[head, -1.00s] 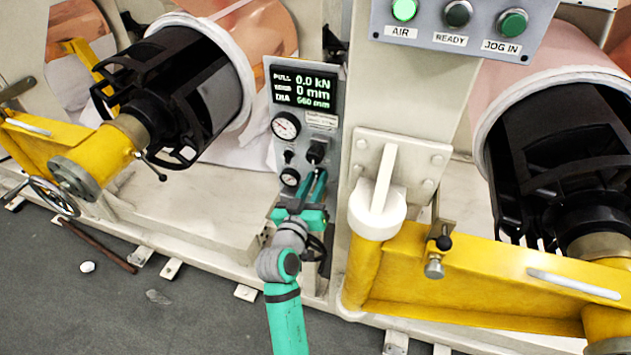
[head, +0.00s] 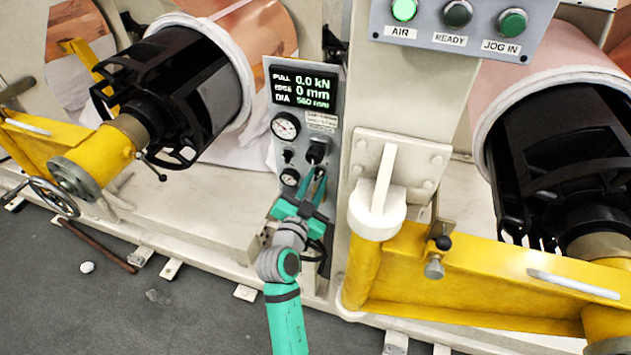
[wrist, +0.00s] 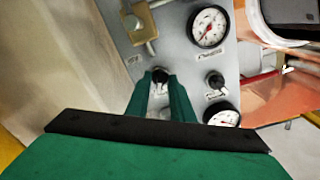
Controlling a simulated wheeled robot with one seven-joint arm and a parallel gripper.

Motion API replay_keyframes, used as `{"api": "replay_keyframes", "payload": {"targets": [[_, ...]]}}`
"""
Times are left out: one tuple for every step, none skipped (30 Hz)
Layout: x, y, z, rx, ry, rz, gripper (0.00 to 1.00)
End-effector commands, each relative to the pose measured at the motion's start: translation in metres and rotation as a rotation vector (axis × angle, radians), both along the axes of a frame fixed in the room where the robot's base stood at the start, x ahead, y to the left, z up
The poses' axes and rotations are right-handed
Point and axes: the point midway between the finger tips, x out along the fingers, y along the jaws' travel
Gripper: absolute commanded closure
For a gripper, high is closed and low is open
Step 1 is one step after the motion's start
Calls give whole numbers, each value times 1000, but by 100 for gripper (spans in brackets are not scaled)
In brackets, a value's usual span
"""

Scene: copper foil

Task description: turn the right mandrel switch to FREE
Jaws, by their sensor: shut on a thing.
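The right mandrel switch (wrist: 160,76) is a small dark knob on the grey control panel (head: 331,95). In the wrist view it lies between the tips of my gripper (wrist: 160,88), whose teal fingers are closed around it. In the head view my gripper (head: 317,178) reaches up to the lower right of the panel, just below a black fitting (head: 318,150). The fingers hide much of the knob, and I cannot read which way it points. A second small knob (wrist: 215,80) is beside it, between two gauges.
The panel carries a large gauge (head: 285,126), a small gauge (head: 290,177) and a lit display (head: 302,88). A yellow arm (head: 470,280) stands to the right. A black mandrel (head: 185,85) is at left.

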Motion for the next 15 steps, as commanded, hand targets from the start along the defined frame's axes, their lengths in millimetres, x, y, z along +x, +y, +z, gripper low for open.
{"api": "replay_keyframes", "payload": {"targets": [[1, -1, 1, 15, -7, -1, 100], [1, -1, 1, 22, -9, -2, 100], [1, -1, 1, 31, -11, -2, 100], [1, -1, 1, 38, -14, -2, 100], [1, -1, 1, 43, -16, -2, 100], [1, -1, 1, 48, -18, -2, 100], [1, -1, 1, 51, -19, -2, 100], [1, -2, 1, 54, -20, -2, 100], [1, -2, 1, 56, -21, -2, 100], [1, -2, 1, 57, -21, -2, 100], [1, -2, 1, 58, -21, -2, 100], [1, -2, 1, 59, -22, -2, 100], [1, -2, 1, 59, -22, -2, 100], [1, -2, 1, 59, -22, -2, 100], [1, -2, 1, 59, -22, -2, 100]]}}
